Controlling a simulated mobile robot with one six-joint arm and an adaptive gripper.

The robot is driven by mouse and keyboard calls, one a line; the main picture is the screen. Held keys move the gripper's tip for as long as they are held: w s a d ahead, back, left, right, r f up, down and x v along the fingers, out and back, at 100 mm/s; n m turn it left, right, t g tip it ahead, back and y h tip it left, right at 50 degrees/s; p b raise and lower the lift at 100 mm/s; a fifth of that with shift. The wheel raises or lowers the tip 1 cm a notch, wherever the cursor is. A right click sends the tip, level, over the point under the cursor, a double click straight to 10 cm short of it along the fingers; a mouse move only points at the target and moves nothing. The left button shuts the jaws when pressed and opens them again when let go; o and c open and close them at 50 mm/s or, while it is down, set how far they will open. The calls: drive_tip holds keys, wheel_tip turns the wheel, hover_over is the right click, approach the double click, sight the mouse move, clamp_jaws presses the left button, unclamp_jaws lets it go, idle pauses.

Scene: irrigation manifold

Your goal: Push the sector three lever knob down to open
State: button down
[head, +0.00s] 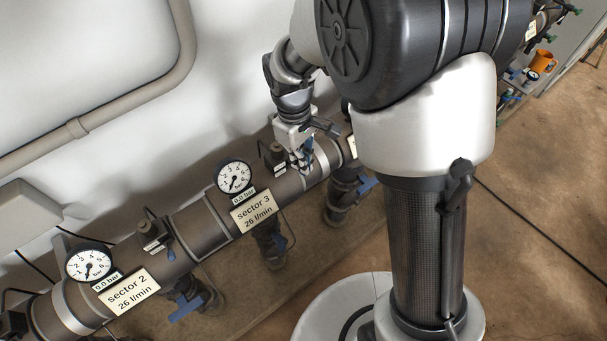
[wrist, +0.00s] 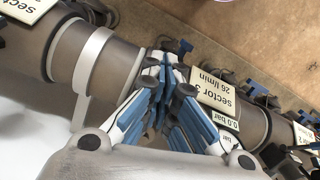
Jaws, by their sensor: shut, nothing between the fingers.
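The sector 3 plate (head: 254,209) is fixed to the grey pipe, under a round white gauge (head: 234,177) and a tag reading 0.0 bar. A small dark valve box (head: 275,158) sits on the pipe to the right of the gauge. My gripper (head: 305,168) is shut and empty, low at the pipe just right of this box. In the wrist view my gripper (wrist: 165,75) points at the pipe beside the upside-down sector 3 plate (wrist: 213,90). The sector 3 lever knob is not clearly distinguishable from the blue and dark fingers; contact cannot be told.
Blue-handled valves (head: 186,307) hang below the pipe. A white wall is behind. An orange mug (head: 543,61) is at far right.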

idle(0.3)
drive_tip(key=shift+f+b, duration=1.3)
drive_tip(key=shift+f, duration=0.95)
drive_tip(key=shift+r, duration=0.1)
drive_tip(key=shift+w+a, duration=0.1)
drive_tip(key=shift+w+a+r+p, duration=0.2)
drive_tip(key=shift+a+r+p, duration=0.05)
drive_tip(key=shift+p, duration=0.15)
drive_tip(key=shift+w+a+r+p, duration=0.3)
drive_tip(key=shift+w+a+p, duration=0.35)
drive_tip(key=shift+w+a, duration=0.2)
drive_tip(key=shift+s, duration=0.1)
